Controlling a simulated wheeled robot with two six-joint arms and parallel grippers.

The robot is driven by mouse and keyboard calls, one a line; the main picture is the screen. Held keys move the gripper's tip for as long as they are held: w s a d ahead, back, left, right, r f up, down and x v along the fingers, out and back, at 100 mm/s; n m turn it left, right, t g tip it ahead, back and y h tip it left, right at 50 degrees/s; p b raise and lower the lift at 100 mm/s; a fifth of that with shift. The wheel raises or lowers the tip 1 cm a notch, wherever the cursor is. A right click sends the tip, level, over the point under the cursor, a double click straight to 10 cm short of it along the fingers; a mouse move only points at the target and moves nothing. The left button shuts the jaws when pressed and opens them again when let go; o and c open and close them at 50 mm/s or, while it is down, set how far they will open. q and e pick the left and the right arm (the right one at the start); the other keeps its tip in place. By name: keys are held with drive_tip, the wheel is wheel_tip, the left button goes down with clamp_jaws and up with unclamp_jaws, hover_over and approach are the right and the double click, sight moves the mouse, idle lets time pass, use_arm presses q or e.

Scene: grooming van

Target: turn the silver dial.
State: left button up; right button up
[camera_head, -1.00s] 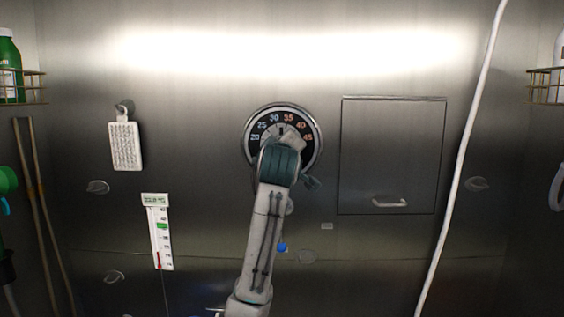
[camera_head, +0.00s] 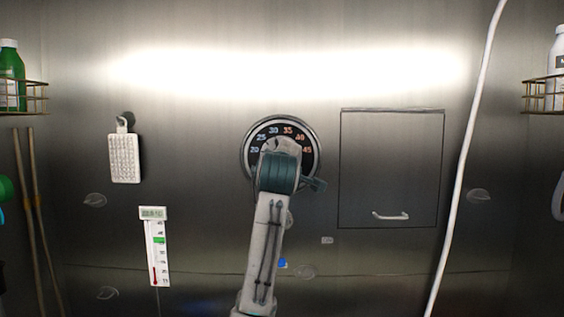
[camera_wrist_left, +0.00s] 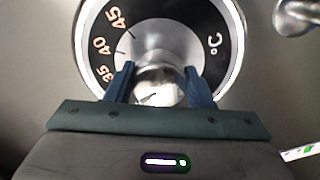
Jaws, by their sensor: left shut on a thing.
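The silver dial (camera_wrist_left: 158,85) is a metal knob on a round black temperature scale (camera_head: 262,133) on the steel wall. The scale has white and orange numbers, and a silver rim surrounds it. One arm (camera_head: 262,235) reaches up to the dial in the head view and covers its lower middle. In the left wrist view my left gripper (camera_wrist_left: 160,86) has one finger on each side of the knob and is shut on it. The knob's pointer cannot be made out. My right gripper is not in view.
A flat cabinet door (camera_head: 390,165) with a handle is right of the dial. A white thermometer strip (camera_head: 156,250) and a hanging white brush (camera_head: 125,157) are to the left. A white hose (camera_head: 464,165) runs down the right. Wire baskets with bottles (camera_head: 10,80) hang at both sides.

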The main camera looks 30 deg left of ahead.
use_arm(q)
drive_tip(key=o, duration=1)
drive_tip(key=shift+c, duration=0.2)
drive_tip(key=shift+s, duration=0.1)
drive_tip(key=b+v, duration=0.3)
drive_tip(key=v, duration=0.8)
drive_tip(key=shift+b, duration=0.4)
drive_tip(key=shift+a, duration=0.15)
